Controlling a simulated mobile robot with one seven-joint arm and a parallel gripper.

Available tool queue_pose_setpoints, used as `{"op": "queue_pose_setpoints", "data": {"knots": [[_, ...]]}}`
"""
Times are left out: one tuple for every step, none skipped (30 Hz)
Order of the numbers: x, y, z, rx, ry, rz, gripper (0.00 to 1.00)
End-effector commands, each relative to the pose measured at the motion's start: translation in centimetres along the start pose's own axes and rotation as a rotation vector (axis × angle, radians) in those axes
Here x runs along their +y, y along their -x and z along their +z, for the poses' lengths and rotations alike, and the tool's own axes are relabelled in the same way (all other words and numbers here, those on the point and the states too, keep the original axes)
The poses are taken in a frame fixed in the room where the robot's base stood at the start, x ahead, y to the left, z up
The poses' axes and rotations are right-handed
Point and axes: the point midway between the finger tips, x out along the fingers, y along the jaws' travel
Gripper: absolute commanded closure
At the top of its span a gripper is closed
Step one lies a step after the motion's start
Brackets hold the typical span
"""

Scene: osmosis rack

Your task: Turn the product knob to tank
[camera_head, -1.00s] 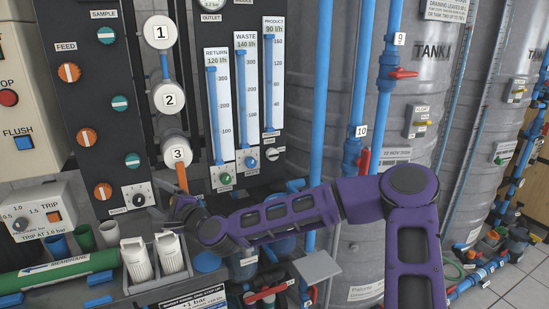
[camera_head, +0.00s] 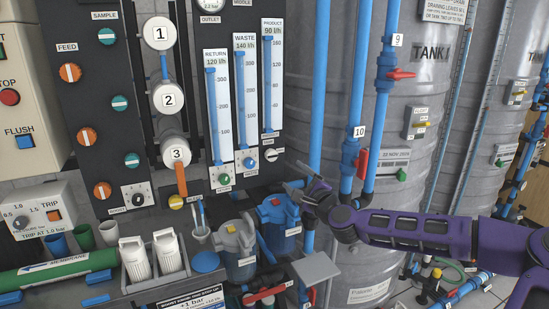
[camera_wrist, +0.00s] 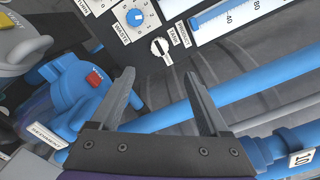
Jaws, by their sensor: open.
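In the head view the product knob (camera_head: 272,155) is on the dark panel below the product flow tube. I cannot tell surely which label its handle points at. My gripper (camera_wrist: 158,76) is open and empty, its two fingers spread below the knob in the wrist view, apart from it. In the head view my gripper (camera_head: 297,178) is just right of and below the knob.
The waste knob (camera_head: 249,163) is blue, left of the product knob. Blue filter housing (camera_head: 279,222) stands below my gripper. Blue vertical pipes (camera_head: 352,150) and a red valve handle (camera_head: 362,165) are close on the right. Grey tank (camera_head: 410,130) stands behind.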

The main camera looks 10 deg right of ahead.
Motion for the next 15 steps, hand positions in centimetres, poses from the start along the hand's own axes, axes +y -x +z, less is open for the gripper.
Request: {"op": "queue_pose_setpoints", "data": {"knots": [[0.1, -0.9, 0.1, -0.002, 0.001, 0.001, 0.21], [0.1, -1.5, 0.1, -0.002, 0.001, 0.0, 0.21], [0.1, -2.3, 0.2, -0.003, 0.001, 0.0, 0.21], [0.1, -2.9, 0.1, -0.002, 0.001, 0.0, 0.21], [0.1, -3.6, 0.1, -0.002, 0.001, 0.0, 0.21], [0.1, -4.5, 0.1, -0.002, 0.001, -0.001, 0.21], [0.1, -5.2, 0.2, -0.002, 0.001, 0.0, 0.21], [0.1, -5.8, 0.1, -0.002, 0.001, 0.0, 0.21], [0.1, -6.7, 0.1, -0.002, 0.001, 0.0, 0.21], [0.1, -7.3, 0.2, -0.002, 0.0, -0.001, 0.21], [0.1, -7.9, 0.2, -0.002, 0.0, -0.001, 0.21], [0.1, -8.7, 0.2, -0.002, 0.0, 0.0, 0.21], [0.1, -9.3, 0.1, -0.002, 0.0, 0.0, 0.21], [0.1, -9.9, 0.2, -0.002, 0.0, -0.001, 0.21], [0.1, -10.7, 0.2, -0.001, 0.0, -0.001, 0.21]]}}
